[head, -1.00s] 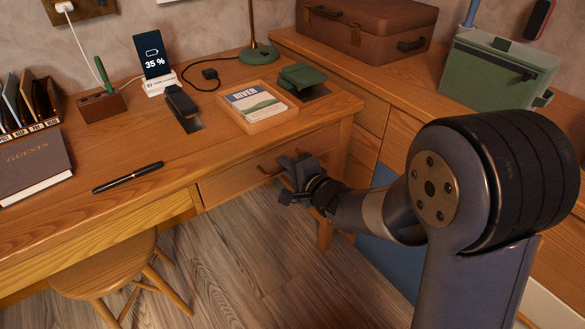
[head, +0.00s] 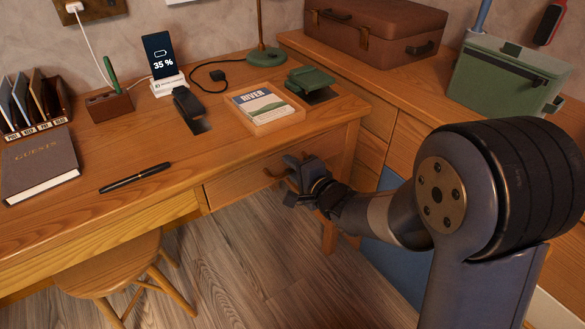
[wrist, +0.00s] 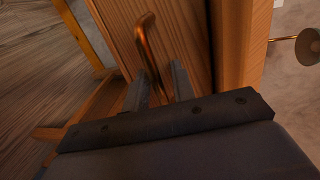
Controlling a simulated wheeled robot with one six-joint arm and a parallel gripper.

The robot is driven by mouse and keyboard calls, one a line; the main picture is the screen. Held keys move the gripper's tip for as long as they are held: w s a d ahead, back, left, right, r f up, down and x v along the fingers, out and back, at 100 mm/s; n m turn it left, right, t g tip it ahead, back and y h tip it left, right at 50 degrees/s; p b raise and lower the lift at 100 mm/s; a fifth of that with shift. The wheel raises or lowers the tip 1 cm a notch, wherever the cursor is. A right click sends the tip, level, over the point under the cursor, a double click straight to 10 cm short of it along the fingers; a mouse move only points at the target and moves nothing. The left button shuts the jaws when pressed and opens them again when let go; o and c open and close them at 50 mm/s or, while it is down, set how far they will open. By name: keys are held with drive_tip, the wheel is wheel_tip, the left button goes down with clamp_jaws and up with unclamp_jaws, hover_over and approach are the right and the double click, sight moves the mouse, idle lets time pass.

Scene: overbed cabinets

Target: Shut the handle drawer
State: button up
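The handle drawer (head: 235,186) is under the right part of the wooden desk, with a copper bar handle (head: 275,173) on its front. How far it stands out is hard to tell in the head view. My gripper (head: 292,174) is at the handle, its dark fingers pointing at the drawer front. In the wrist view, the handle (wrist: 147,45) runs down between the two fingers of my gripper (wrist: 160,88). The fingers are apart, with a gap beside the bar. Its lower end is partly hidden by the fingers.
The desk top (head: 150,140) holds a guest book (head: 40,165), a pen (head: 135,178), a phone on a stand (head: 160,55) and a tray with a River book (head: 262,105). A stool (head: 115,268) stands below left. A side cabinet (head: 405,145) is at right.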

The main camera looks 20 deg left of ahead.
drive_tip(key=p+v, duration=0.3)
drive_tip(key=v, duration=0.7)
drive_tip(key=shift+s+d, duration=0.25)
drive_tip(key=shift+d, duration=0.1)
drive_tip(key=b+x, duration=0.3)
drive_tip(key=x, duration=0.7)
drive_tip(key=shift+s+d, duration=0.15)
drive_tip(key=shift+d, duration=0.15)
